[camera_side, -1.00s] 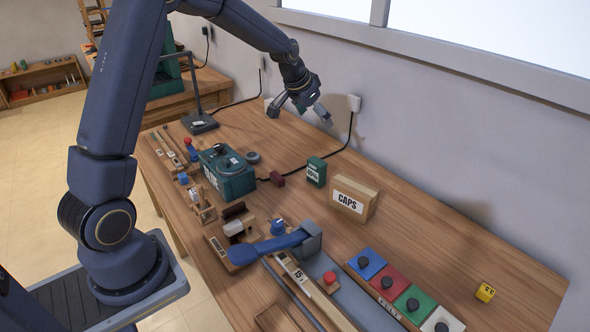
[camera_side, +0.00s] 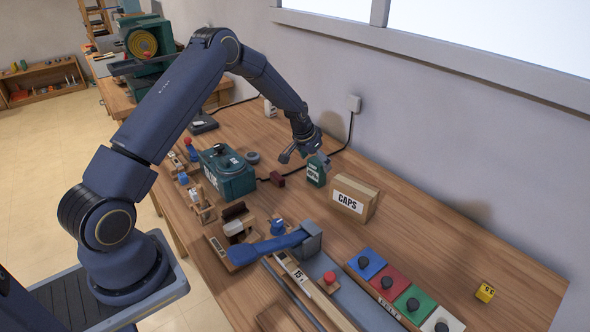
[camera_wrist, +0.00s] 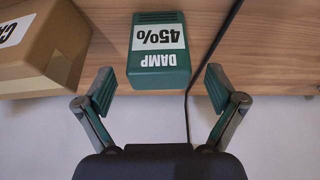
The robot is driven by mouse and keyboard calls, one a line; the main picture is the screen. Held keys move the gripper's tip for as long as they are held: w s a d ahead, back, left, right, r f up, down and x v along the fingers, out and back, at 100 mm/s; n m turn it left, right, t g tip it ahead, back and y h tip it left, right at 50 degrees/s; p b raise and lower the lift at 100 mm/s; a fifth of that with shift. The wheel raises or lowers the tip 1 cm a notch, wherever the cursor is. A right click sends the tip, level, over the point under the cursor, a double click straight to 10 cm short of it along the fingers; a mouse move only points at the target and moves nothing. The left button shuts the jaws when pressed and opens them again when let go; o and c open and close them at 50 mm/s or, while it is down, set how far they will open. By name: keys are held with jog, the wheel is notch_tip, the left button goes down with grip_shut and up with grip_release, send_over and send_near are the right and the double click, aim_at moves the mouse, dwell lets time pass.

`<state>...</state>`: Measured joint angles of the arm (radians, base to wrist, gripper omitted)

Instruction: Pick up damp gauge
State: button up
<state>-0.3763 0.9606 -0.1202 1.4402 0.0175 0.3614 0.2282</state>
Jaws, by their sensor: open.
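The damp gauge (camera_side: 316,171) is a small dark green box with a white label. It stands on the bench near the wall, left of the CAPS box. In the wrist view the damp gauge (camera_wrist: 159,50) appears upside down, its label reading DAMP 45%. My gripper (camera_side: 306,160) is open and empty, just above and beside the gauge. In the wrist view its two fingers (camera_wrist: 160,90) are spread, one to each side of the gauge's near end, with gaps between.
The CAPS carton (camera_side: 353,199) stands close to the gauge; it also shows in the wrist view (camera_wrist: 42,45). A black cable (camera_side: 335,151) runs to a wall socket behind.

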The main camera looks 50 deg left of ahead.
jog(key=x, duration=0.4)
jog(key=shift+w, duration=0.1)
jog(key=c, duration=1.3)
